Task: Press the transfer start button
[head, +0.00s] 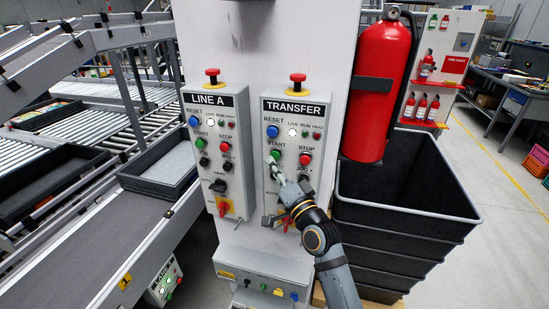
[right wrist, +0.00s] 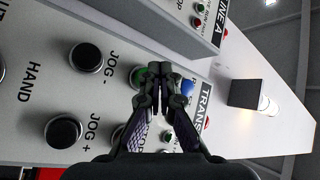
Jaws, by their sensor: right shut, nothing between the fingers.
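The TRANSFER panel (head: 267,180) is a grey box on the white column, with a red mushroom button on top. Its green START button (head: 275,154) sits below the blue RESET button (head: 272,131) and left of the red STOP button (head: 305,159). My right gripper (head: 273,164) is shut and empty, its tips just below the START button. In the right wrist view the shut fingertips (right wrist: 158,84) partly cover the green button (right wrist: 138,77); the blue button (right wrist: 187,88) shows beside them. I cannot tell whether the tips touch the green button. My left gripper is out of view.
The similar LINE A panel (head: 191,165) is just left. A red fire extinguisher (head: 381,90) hangs to the right, above stacked dark crates (head: 405,215). Conveyors (head: 150,215) fill the left side. Black JOG buttons (right wrist: 86,57) lie near my right gripper.

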